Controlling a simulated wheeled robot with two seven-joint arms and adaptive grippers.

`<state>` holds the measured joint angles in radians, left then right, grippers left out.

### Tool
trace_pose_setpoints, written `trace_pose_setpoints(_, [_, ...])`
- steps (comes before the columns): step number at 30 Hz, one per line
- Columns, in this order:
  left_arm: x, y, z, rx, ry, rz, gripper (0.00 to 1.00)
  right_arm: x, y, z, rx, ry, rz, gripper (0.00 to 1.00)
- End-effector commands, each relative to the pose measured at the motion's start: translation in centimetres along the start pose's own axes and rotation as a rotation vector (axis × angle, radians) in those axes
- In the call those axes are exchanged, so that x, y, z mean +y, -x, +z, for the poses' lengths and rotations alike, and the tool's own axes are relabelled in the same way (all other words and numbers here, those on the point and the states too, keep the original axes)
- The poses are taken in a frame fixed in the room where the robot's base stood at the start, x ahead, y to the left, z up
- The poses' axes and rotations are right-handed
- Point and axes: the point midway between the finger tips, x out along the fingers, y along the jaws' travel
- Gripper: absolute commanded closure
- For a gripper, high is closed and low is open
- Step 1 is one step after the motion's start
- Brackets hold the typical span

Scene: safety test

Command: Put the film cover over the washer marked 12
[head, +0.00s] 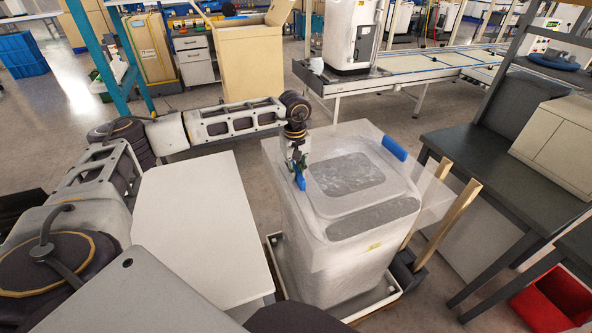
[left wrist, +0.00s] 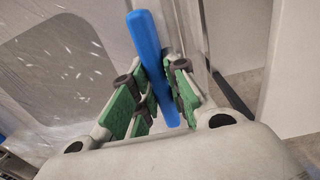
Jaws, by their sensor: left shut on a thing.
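The film cover (head: 405,160) is a translucent sheet with a blue bar at its left and right edges. It lies over the top of a white washer (head: 345,178) and hangs around its sides. The washer stands upright; I cannot read a number on it. My left gripper (head: 298,172) is shut on the left blue bar (head: 300,182), at the washer's left top edge. The left wrist view shows this blue bar (left wrist: 148,50) between the green-padded fingers (left wrist: 155,95). The other blue bar (head: 394,148) lies free at the right edge. My right gripper is out of view.
The washer stands in a shallow light tray (head: 377,303). A white table (head: 195,225) is close on its left. A dark table (head: 500,165) with a beige box (head: 560,140) is at the right, and two wooden posts (head: 447,222) stand between. A red bin (head: 553,300) is on the floor.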

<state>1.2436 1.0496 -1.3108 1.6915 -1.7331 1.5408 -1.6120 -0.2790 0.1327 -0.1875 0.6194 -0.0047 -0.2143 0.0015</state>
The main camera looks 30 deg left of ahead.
Motion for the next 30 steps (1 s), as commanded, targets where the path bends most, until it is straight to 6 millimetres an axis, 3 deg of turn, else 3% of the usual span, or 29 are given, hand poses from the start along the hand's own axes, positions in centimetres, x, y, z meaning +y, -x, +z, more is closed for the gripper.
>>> trace_pose_setpoints(11, [0.06, 0.1, -0.01, 0.001, 0.0, 0.002, 1.0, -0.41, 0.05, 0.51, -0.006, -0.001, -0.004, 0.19])
trace_pose_setpoints(12, [0.06, 0.1, -0.01, 0.001, 0.0, 0.002, 0.82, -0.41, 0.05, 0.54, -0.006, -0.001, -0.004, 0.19])
trace_pose_setpoints(17, [0.04, 0.07, -0.01, 0.0, 0.0, 0.001, 0.61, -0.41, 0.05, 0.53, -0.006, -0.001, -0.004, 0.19])
trace_pose_setpoints(24, [0.02, 0.04, 0.0, 0.0, 0.0, 0.0, 0.59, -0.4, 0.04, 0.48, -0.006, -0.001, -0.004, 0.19])
trace_pose_setpoints(27, [-0.03, -0.03, 0.01, 0.0, 0.0, -0.001, 0.46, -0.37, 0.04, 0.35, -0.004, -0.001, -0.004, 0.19])
trace_pose_setpoints(30, [-0.02, -0.01, 0.01, 0.0, 0.0, -0.001, 0.45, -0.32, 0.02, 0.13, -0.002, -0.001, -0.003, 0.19])
